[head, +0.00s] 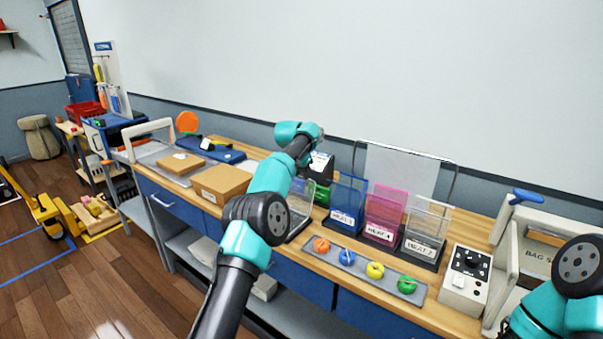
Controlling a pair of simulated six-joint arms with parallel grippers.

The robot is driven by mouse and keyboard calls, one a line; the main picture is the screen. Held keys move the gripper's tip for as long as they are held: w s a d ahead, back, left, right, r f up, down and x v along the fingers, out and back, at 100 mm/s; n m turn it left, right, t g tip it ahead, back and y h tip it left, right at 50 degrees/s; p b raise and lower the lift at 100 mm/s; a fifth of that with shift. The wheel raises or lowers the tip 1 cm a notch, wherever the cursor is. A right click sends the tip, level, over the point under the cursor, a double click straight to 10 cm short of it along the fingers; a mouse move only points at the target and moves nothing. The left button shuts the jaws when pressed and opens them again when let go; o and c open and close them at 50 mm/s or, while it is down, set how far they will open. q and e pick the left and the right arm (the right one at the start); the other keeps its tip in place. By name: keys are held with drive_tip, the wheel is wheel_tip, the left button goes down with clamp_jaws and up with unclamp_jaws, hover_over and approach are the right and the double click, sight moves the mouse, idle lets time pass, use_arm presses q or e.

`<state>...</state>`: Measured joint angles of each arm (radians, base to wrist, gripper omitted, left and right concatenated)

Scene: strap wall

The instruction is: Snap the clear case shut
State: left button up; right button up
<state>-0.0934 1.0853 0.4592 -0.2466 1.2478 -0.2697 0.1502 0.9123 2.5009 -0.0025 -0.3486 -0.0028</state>
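A clear case (427,222) with a dark base and a printed label stands at the right end of a row on the bench, beside a pink case (384,212) and a blue case (346,203). Its clear panel stands up; I cannot tell how far it is open. Another clear, grey-edged case (301,203) is partly hidden behind my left arm. My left gripper (304,160) is above the bench, left of the blue case and apart from the right-hand clear case. Its fingers are too hidden to read. Of my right arm only links show at bottom right.
A grey tray (333,261) of several coloured rings lies in front of the cases. A control box (466,277) and a bag sealer (540,245) stand to the right. A cardboard box (221,183) is left of my arm. A wire frame (404,150) rises behind the cases.

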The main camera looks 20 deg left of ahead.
use_arm(q)
clamp_jaws()
drive_tip(key=shift+s+a+r+t, duration=0.15)
drive_tip(key=shift+s+a+t, duration=0.05)
drive_tip(key=shift+s+t, duration=0.35)
idle(0.5)
drive_tip(key=s+a+f+t+h, duration=0.1)
drive_tip(key=s+t, duration=0.3)
drive_tip(key=s, duration=0.4)
drive_tip(key=shift+a+f+h, duration=0.2)
drive_tip(key=shift+a+h, duration=0.3)
drive_tip(key=shift+a, duration=0.4)
drive_tip(key=shift+s+f, duration=0.1)
idle(0.5)
